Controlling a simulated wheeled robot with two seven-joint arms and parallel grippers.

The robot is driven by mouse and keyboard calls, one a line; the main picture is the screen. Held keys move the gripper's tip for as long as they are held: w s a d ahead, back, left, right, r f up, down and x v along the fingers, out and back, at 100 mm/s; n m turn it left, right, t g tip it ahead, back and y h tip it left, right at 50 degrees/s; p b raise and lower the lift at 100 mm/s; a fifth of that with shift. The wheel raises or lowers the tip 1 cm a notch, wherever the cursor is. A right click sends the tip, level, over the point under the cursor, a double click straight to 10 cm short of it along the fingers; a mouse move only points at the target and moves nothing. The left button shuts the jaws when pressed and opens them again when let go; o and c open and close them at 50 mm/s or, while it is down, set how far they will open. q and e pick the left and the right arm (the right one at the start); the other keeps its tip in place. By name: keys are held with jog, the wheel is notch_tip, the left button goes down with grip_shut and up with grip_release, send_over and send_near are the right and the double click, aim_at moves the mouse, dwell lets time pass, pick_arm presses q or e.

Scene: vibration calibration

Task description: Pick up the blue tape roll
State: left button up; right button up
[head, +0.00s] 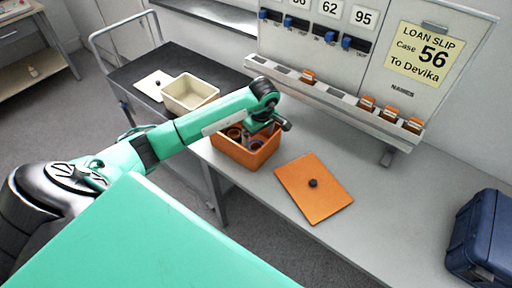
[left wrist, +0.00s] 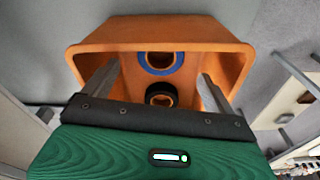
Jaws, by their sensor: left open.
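The blue tape roll (left wrist: 160,71) lies inside an orange box (left wrist: 215,36), in the left wrist view. It has a tan inner ring. A black roll (left wrist: 161,100) with a brown core lies beside it, nearer my gripper. My left gripper (left wrist: 157,90) is open and empty, with its two fingers apart at the box's opening and the rolls between them in the picture. In the head view my left gripper (head: 264,128) is over the orange box (head: 243,156) and hides part of its inside. My right gripper is in neither view.
An orange lid (head: 314,184) with a black knob lies right of the box on the grey table. A cream box (head: 190,94) and its lid (head: 155,83) sit on a dark cart. A panel with a loan slip (head: 425,54) stands behind; a blue case (head: 482,238) is far right.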

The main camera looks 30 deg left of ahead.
aim_at(256, 147)
pick_arm(q)
jog(key=f, duration=0.1)
jog(key=f+p, duration=0.1)
jog(key=f, duration=0.1)
jog(key=f+p, duration=0.1)
jog(key=f, duration=0.1)
jog(key=shift+a+f, duration=0.1)
jog(key=shift+a, duration=0.25)
jog(key=shift+f, duration=0.3)
jog(key=c, duration=1.1)
